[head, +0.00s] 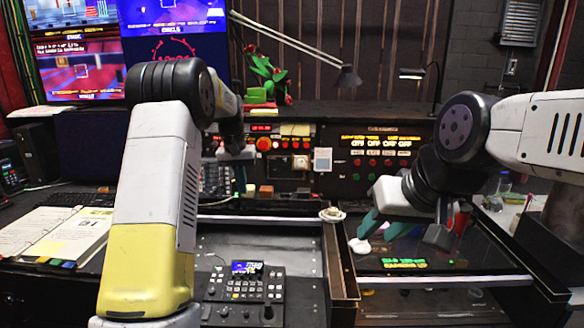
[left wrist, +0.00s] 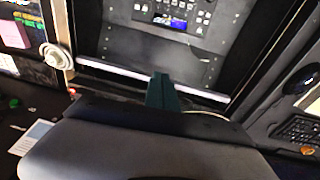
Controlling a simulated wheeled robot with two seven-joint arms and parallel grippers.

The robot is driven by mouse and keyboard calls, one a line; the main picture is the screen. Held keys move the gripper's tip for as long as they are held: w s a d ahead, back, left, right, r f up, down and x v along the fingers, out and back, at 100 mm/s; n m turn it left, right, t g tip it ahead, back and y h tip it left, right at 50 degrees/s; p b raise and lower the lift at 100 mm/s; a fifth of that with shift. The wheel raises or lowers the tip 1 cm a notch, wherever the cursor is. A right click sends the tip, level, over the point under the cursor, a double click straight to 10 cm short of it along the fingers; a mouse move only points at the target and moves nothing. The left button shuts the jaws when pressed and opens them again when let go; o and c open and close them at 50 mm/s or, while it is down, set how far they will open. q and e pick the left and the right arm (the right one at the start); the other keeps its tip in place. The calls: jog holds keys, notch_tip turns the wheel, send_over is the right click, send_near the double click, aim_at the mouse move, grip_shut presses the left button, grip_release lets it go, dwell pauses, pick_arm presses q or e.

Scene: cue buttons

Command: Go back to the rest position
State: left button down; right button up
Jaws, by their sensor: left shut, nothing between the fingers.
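My left gripper (head: 240,177) hangs in front of the back button panel (head: 290,165), partly hidden by my own arm. Its teal fingers are together, with nothing between them, and they also show shut in the left wrist view (left wrist: 163,92). My right gripper (head: 382,229) is over the right side of the desk, with its two teal fingers apart and nothing seen between them. A red round button (head: 264,144) sits on the back panel. A second panel with several small buttons (head: 376,160) stands to its right.
A control keypad (head: 245,290) with a small screen lies in the front desk recess; it also shows in the left wrist view (left wrist: 172,14). An open binder (head: 65,235) lies at the left. Desk lamps (head: 347,78) and monitors (head: 84,68) stand behind. A raised divider (head: 340,265) splits the desk.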

pick_arm(q)
jog(key=s+r+t, duration=0.2)
jog(key=s+r, duration=0.7)
jog(key=s, duration=0.1)
jog(key=s+d+t+h, duration=0.1)
jog(key=s+d+t, duration=0.2)
jog(key=s, duration=2.4)
jog(key=shift+s+r+m, duration=0.25)
jog(key=shift+r+m, duration=0.05)
jog(key=shift+r, duration=0.15)
